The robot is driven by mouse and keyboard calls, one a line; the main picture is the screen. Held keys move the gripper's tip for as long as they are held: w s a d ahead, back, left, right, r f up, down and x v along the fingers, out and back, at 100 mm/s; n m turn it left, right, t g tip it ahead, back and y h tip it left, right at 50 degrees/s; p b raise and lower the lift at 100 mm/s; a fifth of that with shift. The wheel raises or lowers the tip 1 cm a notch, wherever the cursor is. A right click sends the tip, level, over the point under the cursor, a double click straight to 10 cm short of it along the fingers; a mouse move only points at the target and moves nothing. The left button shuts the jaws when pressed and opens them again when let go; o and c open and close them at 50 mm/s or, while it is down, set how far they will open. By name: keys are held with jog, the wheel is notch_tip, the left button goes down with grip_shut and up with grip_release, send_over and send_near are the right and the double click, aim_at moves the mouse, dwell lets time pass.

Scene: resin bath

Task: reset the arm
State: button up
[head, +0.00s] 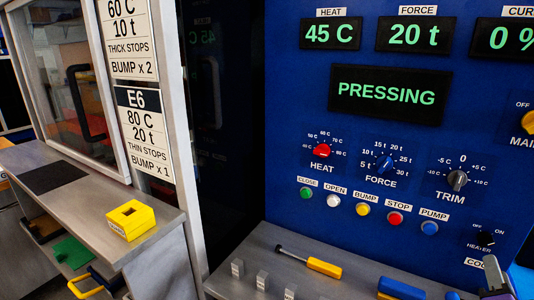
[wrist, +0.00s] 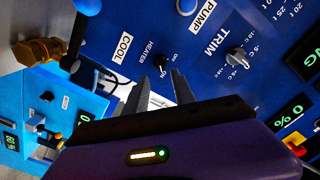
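My gripper (wrist: 160,78) shows in the wrist view with its two dark fingers apart and nothing visible between them. The fingers point toward the blue control panel (wrist: 215,75), near the black HEATER knob (wrist: 160,61). I cannot tell whether they touch anything. In the head view, grey parts at the lower right edge, by the COOL label (head: 474,263), look like my gripper's fingers (head: 495,277).
The panel's display reads PRESSING (head: 387,94); above it are 45 C and 20 t. Knobs and a row of coloured buttons (head: 365,210) sit below. A grey ledge (head: 255,245) holds a yellow-handled tool (head: 323,267). A yellow block (head: 130,220) stands on the left bench (head: 90,205).

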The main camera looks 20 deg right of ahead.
jog(key=s+a+f+n+t+y, duration=0.1)
jog(key=s+a+n+t+y, duration=0.15)
jog(key=a+n, duration=0.65)
jog(key=s+a+f+n+t+y, duration=0.1)
jog(key=a+f+n+t+y, duration=0.2)
jog(key=a, duration=1)
jog(key=s+a+f+n+g+y, duration=0.1)
jog(key=s+a+f+n+y, duration=0.1)
jog(key=s+a, duration=0.5)
jog(key=s+a+f+n+g+y+p, duration=0.1)
jog(key=s+a+f+n+y, duration=0.1)
jog(key=s+a+n+y, duration=0.3)
jog(key=shift+s+a+f+y, duration=0.3)
jog(key=shift+s+a+y, duration=0.25)
jog(key=shift+s+a, duration=0.45)
